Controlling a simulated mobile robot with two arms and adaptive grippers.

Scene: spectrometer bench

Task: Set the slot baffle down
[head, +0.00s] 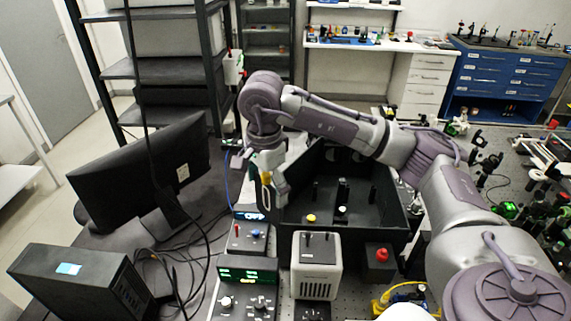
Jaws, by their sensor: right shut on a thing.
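My right gripper (270,188) hangs down from the arm that reaches in from the right, at the left wall of an open black enclosure (370,236). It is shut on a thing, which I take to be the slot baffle. A small yellow-orange piece shows at the fingers, but the baffle's outline is not clear against the dark enclosure. Inside the enclosure stand dark upright parts (342,190), a yellow-topped part (311,218) and a white-topped part (341,211). My forearm covers part of its far side. My left gripper is not in view.
A monitor (140,175) and a black computer box (75,283) stand on the left. In front of the enclosure are instrument boxes with displays (247,275), a beige unit (316,268) and a red-buttoned box (381,258). Optics crowd the bench at right.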

